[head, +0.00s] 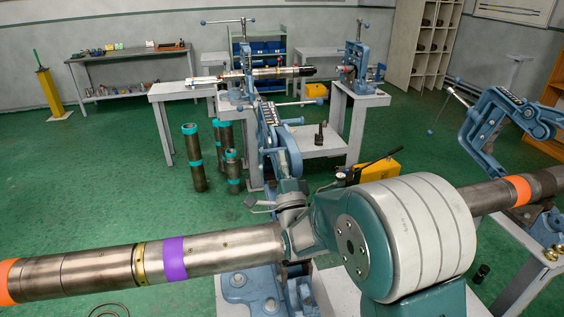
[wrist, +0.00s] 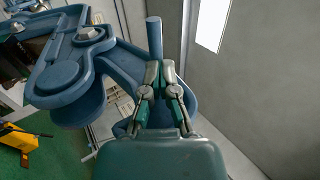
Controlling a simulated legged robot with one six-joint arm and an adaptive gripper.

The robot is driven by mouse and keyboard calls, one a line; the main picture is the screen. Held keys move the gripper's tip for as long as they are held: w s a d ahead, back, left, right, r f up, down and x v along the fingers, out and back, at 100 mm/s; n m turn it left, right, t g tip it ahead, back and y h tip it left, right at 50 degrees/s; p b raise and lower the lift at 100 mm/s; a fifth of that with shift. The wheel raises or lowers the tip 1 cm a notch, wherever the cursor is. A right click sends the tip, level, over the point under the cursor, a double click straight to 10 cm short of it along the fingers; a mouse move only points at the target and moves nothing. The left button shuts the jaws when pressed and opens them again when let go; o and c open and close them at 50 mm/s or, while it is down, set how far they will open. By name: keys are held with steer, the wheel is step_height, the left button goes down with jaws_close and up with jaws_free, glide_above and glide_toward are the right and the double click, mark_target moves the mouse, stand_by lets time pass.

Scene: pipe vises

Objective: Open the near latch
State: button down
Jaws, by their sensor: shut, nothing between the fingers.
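A long steel pipe (head: 90,270) with orange and purple bands crosses the foreground in the head view. A blue vise frame (head: 283,150) rises behind it near the middle, with its base (head: 245,293) below the pipe. In the wrist view, a blue vise part (wrist: 65,75) with a bolt fills the left, and a blue upright rod (wrist: 154,38) stands just beyond my fingertips. My gripper (wrist: 161,72) is shut and empty, close in front of this blue part. I cannot tell whether it touches. I cannot make out the latch clearly, and my arm hides part of the near vise in the head view.
A second blue vise (head: 500,110) stands at the right. A yellow pump (head: 378,171) lies behind my arm. Steel cylinders with teal bands (head: 195,158) stand on the floor, left of a far bench (head: 365,100) with vises.

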mark_target(281, 133)
steer(key=r+g, duration=0.1)
steer(key=w+r, duration=0.1)
steer(key=r, duration=0.1)
steer(key=r+g, duration=0.1)
steer(key=r, duration=0.1)
steer(key=shift+w+a+g+h, duration=0.15)
steer(key=shift+w+g+h, duration=0.15)
steer(key=shift+w, duration=0.05)
steer(key=shift+w+r, duration=0.25)
steer(key=shift+r, duration=0.05)
steer(key=shift+w+a+r, duration=0.2)
steer(key=shift+w+r, duration=0.3)
steer(key=shift+r, duration=0.1)
steer(key=shift+w+a+r, duration=0.2)
steer(key=shift+w+r, duration=0.3)
steer(key=shift+r, duration=0.05)
